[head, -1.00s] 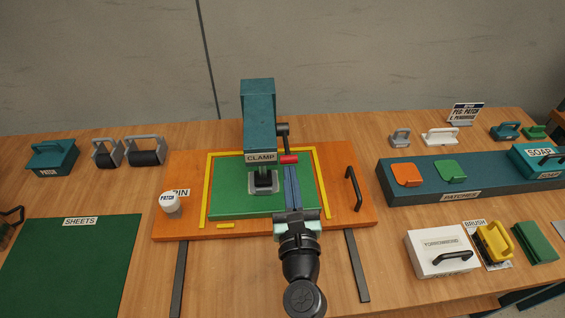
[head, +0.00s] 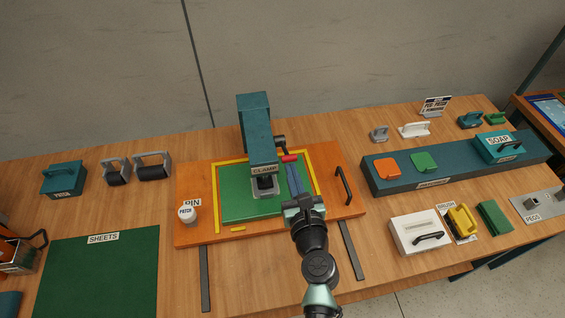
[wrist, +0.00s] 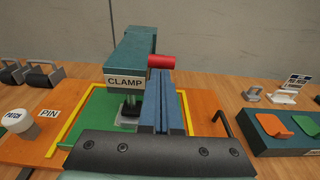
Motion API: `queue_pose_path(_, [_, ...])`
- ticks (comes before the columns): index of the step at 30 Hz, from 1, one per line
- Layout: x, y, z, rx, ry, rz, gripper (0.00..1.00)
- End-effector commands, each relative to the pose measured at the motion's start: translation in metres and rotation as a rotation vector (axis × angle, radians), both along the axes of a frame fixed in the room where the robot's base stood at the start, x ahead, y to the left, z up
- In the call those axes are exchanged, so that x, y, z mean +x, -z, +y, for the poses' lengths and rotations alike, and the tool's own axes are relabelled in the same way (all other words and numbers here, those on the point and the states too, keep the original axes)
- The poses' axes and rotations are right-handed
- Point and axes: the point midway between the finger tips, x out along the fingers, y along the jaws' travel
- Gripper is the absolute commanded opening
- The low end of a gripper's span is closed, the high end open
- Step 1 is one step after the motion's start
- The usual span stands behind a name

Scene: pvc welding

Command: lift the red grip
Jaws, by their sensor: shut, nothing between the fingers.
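The red grip (head: 290,158) is a short red cylinder beside the teal clamp (head: 254,125), on the right of its arm. It also shows in the wrist view (wrist: 161,62), lying level just beyond my fingertips. My gripper (head: 290,167) points at it from the front, with its blue fingers together and nothing between them. The fingertips (wrist: 160,73) overlap the lower edge of the red grip in the picture. Whether they touch it I cannot tell. The clamp's foot rests over the green sheet (head: 235,206). The link from the grip to the clamp is partly hidden in the wrist view.
The orange board (head: 200,235) under the sheet has a black handle (head: 343,185) at its right. A white patch pin (head: 187,213) stands at its left. A teal patch rack (head: 460,172) and a white box (head: 420,233) stand to the right.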

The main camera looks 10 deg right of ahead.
Motion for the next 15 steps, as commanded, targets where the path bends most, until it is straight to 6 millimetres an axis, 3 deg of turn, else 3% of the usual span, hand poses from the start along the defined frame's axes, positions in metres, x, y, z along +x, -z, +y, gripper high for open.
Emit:
queue_pose_path(1, [0.002, -0.017, -0.001, 0.001, -0.002, 0.019, 0.00])
queue_pose_path(15, [0.012, -0.032, 0.000, 0.000, -0.003, 0.098, 0.00])
